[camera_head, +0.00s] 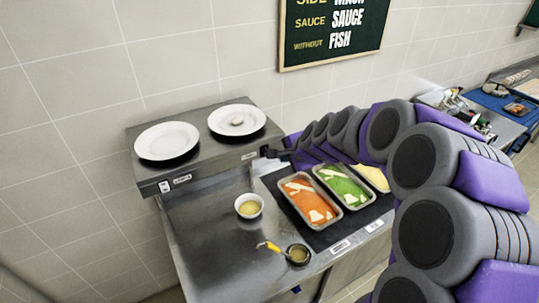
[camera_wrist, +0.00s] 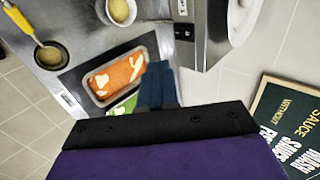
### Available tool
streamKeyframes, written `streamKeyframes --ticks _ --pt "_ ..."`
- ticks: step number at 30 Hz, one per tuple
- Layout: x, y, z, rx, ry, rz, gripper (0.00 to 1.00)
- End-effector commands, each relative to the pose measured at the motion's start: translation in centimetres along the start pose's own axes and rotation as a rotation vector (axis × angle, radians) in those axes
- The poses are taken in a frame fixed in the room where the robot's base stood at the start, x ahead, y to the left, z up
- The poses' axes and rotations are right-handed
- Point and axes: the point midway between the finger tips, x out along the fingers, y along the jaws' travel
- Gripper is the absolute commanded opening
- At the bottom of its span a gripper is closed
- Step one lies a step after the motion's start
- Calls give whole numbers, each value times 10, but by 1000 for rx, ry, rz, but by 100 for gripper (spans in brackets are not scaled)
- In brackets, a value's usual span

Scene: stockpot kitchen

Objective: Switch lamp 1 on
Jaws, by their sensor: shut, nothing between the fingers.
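A raised steel shelf (camera_head: 200,122) stands against the wall, with small white labels and dark switch-like parts on its front edge. The numbers are too small to read, and no lamp bulb shows. My gripper (camera_head: 271,153) is shut and empty at the shelf's right front corner. In the wrist view my gripper (camera_wrist: 158,72) is beside the shelf's front face, where a dark switch (camera_wrist: 184,32) and a white label (camera_wrist: 183,8) show. I cannot tell whether it touches.
Two white plates (camera_head: 167,141) (camera_head: 237,120) sit on the shelf; the right one carries a small piece of food. Below are a small bowl (camera_head: 249,206), a ladle in a dark dish (camera_head: 298,254), and food trays (camera_head: 310,199) (camera_head: 343,185). A menu board (camera_head: 332,30) hangs above.

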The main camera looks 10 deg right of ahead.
Motion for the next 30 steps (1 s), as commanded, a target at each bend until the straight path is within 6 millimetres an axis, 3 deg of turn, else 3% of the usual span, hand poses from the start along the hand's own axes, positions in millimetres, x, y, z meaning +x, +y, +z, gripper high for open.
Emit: streamKeyframes --ticks 11,30 --pt "10 1 0 -2 -1 1 0" --pt "105 -2 1 -5 -1 3 0"
